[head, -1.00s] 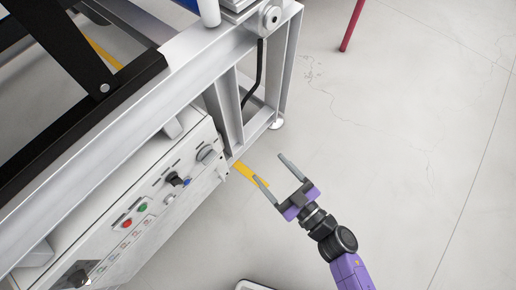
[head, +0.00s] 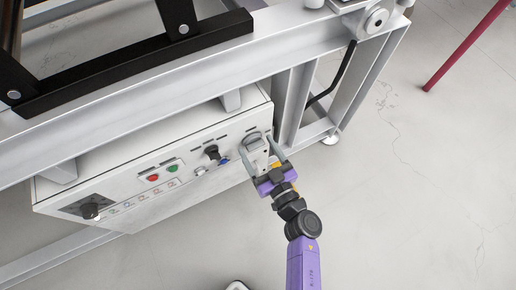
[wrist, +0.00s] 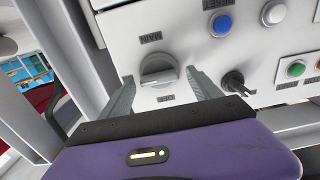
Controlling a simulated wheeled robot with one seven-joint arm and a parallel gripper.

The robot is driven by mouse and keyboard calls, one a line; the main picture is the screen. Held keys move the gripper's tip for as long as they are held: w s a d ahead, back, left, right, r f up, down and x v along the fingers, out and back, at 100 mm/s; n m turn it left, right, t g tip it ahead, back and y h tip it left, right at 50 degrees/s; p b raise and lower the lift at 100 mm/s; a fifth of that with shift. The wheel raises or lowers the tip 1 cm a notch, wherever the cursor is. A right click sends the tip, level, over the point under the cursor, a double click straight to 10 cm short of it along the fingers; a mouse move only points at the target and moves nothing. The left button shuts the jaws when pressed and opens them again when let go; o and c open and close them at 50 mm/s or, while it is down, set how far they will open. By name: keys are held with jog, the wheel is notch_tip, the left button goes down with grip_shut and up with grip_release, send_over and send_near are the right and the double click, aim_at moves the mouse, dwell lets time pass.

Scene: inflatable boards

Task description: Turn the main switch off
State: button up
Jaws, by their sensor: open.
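The main switch is a grey rotary knob (head: 255,141) at the right end of the white control panel (head: 130,185). In the wrist view the knob (wrist: 157,66) sits near the middle, under an upside-down MAIN label (wrist: 151,38), with its grip bar lying roughly across the picture. My gripper (head: 256,143) is open, its two fingers on either side of the knob. In the wrist view my gripper (wrist: 159,77) shows one finger left and one right of the knob, with gaps. Whether the fingertips touch the panel I cannot tell.
A black selector (head: 212,152), a blue button (wrist: 222,25) and a white button (wrist: 273,12) are close by. Red (head: 153,178) and green (head: 172,169) buttons are farther left. A metal frame beam (head: 160,92) runs above the panel.

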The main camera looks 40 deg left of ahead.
jog(key=shift+a, duration=0.2)
jog(key=c, duration=1.4)
